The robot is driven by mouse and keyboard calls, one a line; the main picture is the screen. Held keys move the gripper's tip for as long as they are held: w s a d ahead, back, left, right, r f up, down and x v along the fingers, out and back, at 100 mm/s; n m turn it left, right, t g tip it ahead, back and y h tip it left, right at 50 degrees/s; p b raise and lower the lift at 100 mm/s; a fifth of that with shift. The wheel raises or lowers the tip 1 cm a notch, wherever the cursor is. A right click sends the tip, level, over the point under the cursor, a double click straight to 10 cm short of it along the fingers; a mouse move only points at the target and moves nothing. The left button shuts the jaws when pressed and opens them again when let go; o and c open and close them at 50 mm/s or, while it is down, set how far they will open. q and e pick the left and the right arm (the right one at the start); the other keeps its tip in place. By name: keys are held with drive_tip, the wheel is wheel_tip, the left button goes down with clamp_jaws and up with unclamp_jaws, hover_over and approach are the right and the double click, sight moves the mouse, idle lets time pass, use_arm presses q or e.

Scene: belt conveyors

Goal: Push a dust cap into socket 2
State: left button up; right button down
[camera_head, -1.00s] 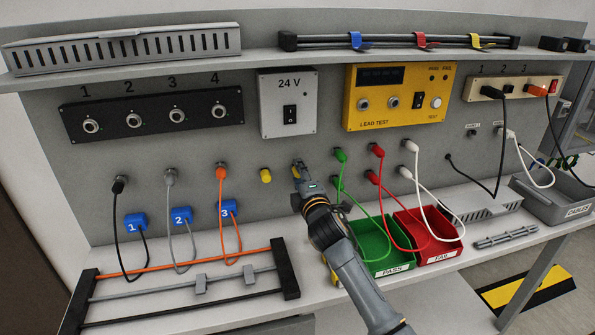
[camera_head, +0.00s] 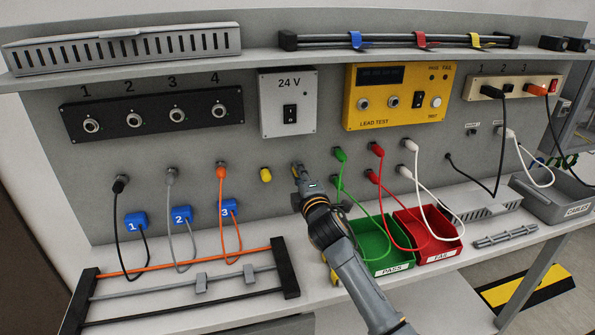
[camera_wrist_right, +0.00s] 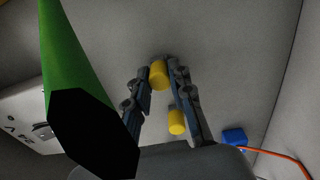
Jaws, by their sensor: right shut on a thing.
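My right gripper (camera_head: 298,166) is in front of the grey back wall, right of a yellow dust cap (camera_head: 265,174) on the wall. In the right wrist view its fingers (camera_wrist_right: 158,82) are shut on a yellow dust cap (camera_wrist_right: 158,74) at the fingertips. A second yellow cap (camera_wrist_right: 177,121) shows lower there. Socket 2 (camera_head: 134,117) is a round metal socket on the black panel (camera_head: 155,106) numbered 1 to 4, up and left of the gripper; it looks uncovered. My left gripper is not in view.
Corded plugs hang at the left, near blue tags (camera_head: 182,215). A green lead (camera_head: 341,155) hangs close right of my gripper; a large green shape (camera_wrist_right: 70,50) crosses the wrist view. Green (camera_head: 404,247) and red (camera_head: 455,246) bins stand right of my arm.

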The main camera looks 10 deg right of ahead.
idle(0.4)
drive_tip(key=s+p, duration=0.2)
drive_tip(key=s, duration=0.1)
drive_tip(key=s+p, duration=0.1)
drive_tip(key=s, duration=0.1)
drive_tip(key=shift+d, duration=0.25)
idle(0.4)
drive_tip(key=shift+s+f, duration=0.1)
